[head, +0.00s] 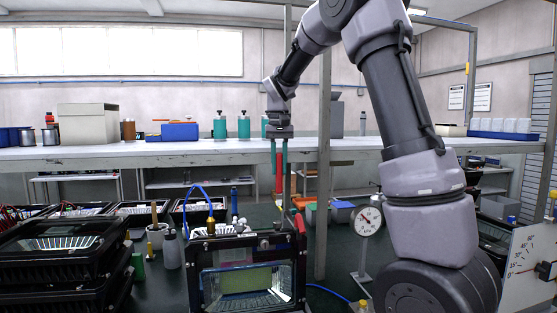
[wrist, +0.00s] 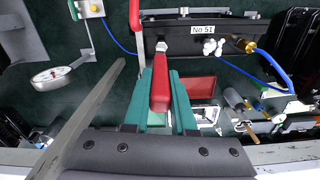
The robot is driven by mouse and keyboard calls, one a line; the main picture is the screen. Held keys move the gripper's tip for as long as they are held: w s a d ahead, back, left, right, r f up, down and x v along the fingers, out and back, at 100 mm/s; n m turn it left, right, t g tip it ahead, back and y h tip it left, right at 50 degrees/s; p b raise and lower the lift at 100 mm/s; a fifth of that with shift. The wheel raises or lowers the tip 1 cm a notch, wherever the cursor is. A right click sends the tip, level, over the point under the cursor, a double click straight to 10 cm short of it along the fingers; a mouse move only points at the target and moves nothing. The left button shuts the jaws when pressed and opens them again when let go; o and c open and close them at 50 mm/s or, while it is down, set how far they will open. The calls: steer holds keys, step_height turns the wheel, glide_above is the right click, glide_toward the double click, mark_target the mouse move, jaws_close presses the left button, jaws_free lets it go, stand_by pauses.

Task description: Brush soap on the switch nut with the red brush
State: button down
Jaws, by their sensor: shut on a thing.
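My gripper (head: 279,186) is shut on the red brush (head: 279,172); its green fingers also show in the wrist view (wrist: 160,105). The red handle (wrist: 160,88) lies between the fingers, with its tip end towards the black floodlight housing (wrist: 190,38) labelled "No 51". In the head view the brush hangs roughly upright above the right part of the housing (head: 193,285). I cannot tell which part is the switch nut, or whether the tip touches anything.
A blue hose (head: 188,200) runs to the housing. A dial gauge (head: 370,221) stands on the right. Stacked black housings (head: 55,250) fill the left. A long shelf (head: 190,149) and a grey post (head: 323,200) are close to my arm.

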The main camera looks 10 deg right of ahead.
steer(key=shift+d+f, duration=0.1)
steer(key=shift+f, duration=0.7)
